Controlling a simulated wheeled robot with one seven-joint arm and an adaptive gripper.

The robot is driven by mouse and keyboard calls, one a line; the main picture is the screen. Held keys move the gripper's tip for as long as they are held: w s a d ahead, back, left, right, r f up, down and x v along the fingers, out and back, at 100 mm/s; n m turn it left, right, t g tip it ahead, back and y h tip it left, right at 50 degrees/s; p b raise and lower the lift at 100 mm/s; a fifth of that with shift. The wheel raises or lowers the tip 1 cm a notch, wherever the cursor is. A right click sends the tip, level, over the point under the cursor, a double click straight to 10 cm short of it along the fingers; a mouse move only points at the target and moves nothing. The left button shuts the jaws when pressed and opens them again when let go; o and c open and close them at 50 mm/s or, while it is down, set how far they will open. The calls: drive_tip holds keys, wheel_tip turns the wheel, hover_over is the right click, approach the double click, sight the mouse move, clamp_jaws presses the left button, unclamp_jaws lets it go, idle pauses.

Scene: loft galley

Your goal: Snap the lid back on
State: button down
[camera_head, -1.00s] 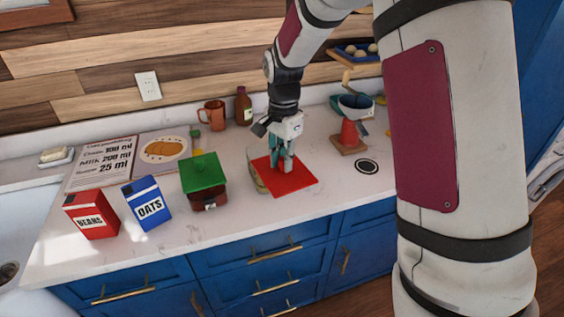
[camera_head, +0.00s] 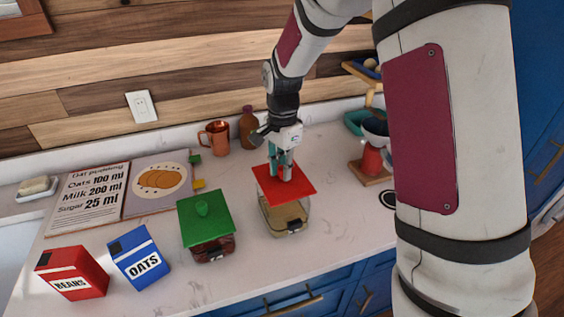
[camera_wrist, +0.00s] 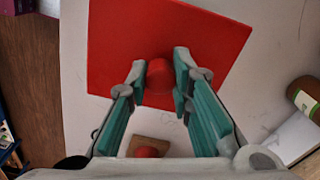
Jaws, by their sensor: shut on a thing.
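The red square lid (camera_head: 294,190) is held by its round red knob (camera_wrist: 159,76) between the teal fingers of my gripper (camera_head: 281,172). The lid is raised and looks slightly turned relative to the container. The clear container (camera_head: 284,216) with pale contents and a dark front latch stands on the counter below the lid. In the head view the lid overlaps the container's top and hides its opening. I cannot tell whether lid and rim touch. In the wrist view the lid (camera_wrist: 150,40) fills the upper middle and hides the container.
A similar container with a green lid (camera_head: 204,222) stands close on the left. Farther left are the blue oats box (camera_head: 139,258), red beans box (camera_head: 72,273) and recipe book (camera_head: 128,190). Copper mug (camera_head: 217,136) and brown bottle (camera_head: 248,128) stand behind. The front counter is clear.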

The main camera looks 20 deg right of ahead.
sight(282, 181)
drive_tip(key=shift+f+b, duration=0.4)
drive_tip(key=shift+f, duration=1.65)
drive_tip(key=shift+f, duration=0.15)
idle(1.0)
drive_tip(key=c, duration=1.3)
unclamp_jaws()
drive_tip(key=shift+c, duration=0.2)
drive_tip(key=shift+o, duration=0.6)
drive_tip(key=o, duration=0.4)
drive_tip(key=shift+c, duration=0.2)
drive_tip(key=shift+r+p, duration=1.05)
drive_tip(key=shift+r, duration=2.5)
